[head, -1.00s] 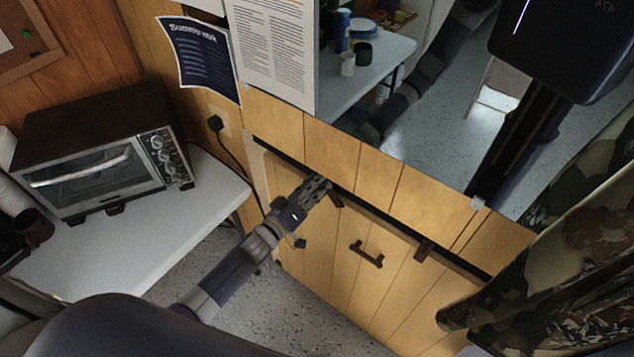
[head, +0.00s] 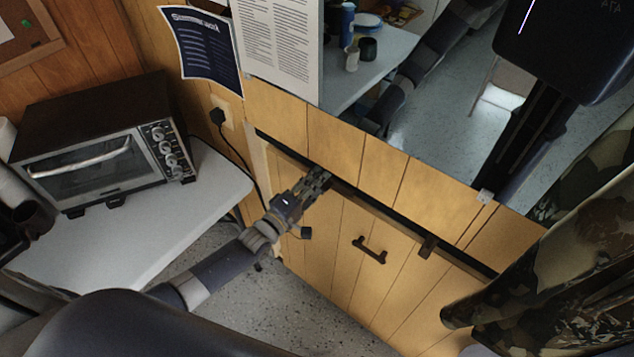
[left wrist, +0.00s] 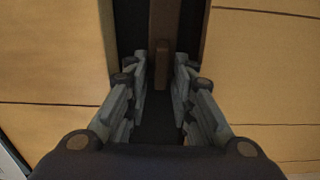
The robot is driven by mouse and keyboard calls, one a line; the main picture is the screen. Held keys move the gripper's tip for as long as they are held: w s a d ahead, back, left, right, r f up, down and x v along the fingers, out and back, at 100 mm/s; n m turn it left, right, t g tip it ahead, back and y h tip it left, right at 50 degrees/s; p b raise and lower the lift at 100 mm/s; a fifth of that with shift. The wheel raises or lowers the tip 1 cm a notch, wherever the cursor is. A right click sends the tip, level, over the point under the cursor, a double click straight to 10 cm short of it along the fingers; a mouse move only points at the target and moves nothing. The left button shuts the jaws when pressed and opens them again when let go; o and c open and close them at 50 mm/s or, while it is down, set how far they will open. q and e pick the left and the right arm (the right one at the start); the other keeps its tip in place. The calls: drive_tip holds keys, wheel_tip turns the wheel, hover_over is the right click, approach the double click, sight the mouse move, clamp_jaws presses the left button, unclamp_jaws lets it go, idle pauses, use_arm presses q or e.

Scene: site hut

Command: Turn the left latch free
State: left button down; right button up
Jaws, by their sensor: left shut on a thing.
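My left gripper (head: 320,180) reaches the top edge of the wood-plank hatch panel (head: 345,255), near its left end. In the left wrist view its two fingers stand on either side of the small brown left latch (left wrist: 162,75) and are shut on it. There the latch appears in line with the dark gap along the panel edge. In the head view the fingers hide the latch. The dark right latch (head: 428,246) lies across the gap farther right and points down over the panel. My right gripper is not in view.
A dark handle (head: 369,250) sits on the panel below the latches. A mirror (head: 430,130) above reflects parts of me. A toaster oven (head: 95,165) stands on a white table (head: 140,235) at left. A camouflage curtain (head: 560,270) hangs at right.

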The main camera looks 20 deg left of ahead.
use_arm(q)
drive_tip(key=shift+n, duration=0.3)
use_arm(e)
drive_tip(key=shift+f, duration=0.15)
use_arm(q)
drive_tip(key=c, duration=1.7)
unclamp_jaws()
drive_tip(key=shift+f, duration=0.1)
drive_tip(key=shift+s+a, duration=0.1)
drive_tip(key=v, duration=1.1)
drive_tip(key=shift+s, duration=0.35)
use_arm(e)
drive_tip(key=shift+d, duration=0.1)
use_arm(q)
drive_tip(key=shift+a, duration=0.1)
